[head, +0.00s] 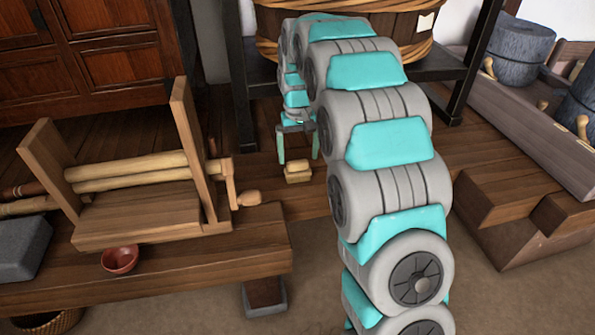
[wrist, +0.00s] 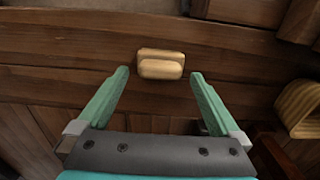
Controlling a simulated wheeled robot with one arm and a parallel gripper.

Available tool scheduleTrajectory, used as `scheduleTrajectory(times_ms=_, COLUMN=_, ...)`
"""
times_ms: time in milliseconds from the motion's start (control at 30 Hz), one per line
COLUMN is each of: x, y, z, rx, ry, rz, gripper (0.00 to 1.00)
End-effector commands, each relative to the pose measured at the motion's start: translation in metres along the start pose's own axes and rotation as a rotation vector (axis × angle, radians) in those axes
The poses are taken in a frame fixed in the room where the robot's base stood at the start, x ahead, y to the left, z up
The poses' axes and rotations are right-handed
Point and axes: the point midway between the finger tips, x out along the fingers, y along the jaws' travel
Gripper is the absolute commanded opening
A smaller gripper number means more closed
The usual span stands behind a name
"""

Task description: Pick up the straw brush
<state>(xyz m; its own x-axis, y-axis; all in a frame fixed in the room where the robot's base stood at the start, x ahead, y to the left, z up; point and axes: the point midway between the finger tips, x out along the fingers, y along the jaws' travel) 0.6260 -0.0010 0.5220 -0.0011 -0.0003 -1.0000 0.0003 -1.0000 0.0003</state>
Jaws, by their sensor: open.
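A small tan, two-layered block, which looks like the straw brush (head: 298,171), lies on the dark wooden floor boards just beyond the low bench. In the wrist view the brush (wrist: 161,65) lies crosswise, ahead of my fingertips and centred between them. My gripper (head: 298,158) is open and points down, with its two green fingers apart. In the wrist view my gripper (wrist: 160,78) has nothing between its fingers. I cannot tell exactly how high the fingertips are above the brush.
A wooden roller device (head: 150,195) and a red bowl (head: 120,259) stand on the bench at left. A big wooden tub (head: 345,32) on a dark frame is behind my arm. A long trough (head: 520,110) and wooden steps (head: 520,215) are at right. Boards around the brush are clear.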

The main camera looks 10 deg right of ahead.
Motion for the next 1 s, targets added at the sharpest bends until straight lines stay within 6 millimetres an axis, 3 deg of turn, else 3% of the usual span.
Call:
scheduleTrajectory(times_ms=300, x=0.042, y=-0.001, z=-0.004, rx=0.000, ry=0.000, rz=0.000, gripper=1.00)
scheduleTrajectory(times_ms=533, x=0.044, y=-0.001, z=-0.004, rx=0.000, ry=0.003, rz=0.000, gripper=1.00)
scheduleTrajectory(times_ms=1000, x=0.044, y=-0.001, z=-0.004, rx=0.000, ry=0.001, rz=0.000, gripper=0.48)
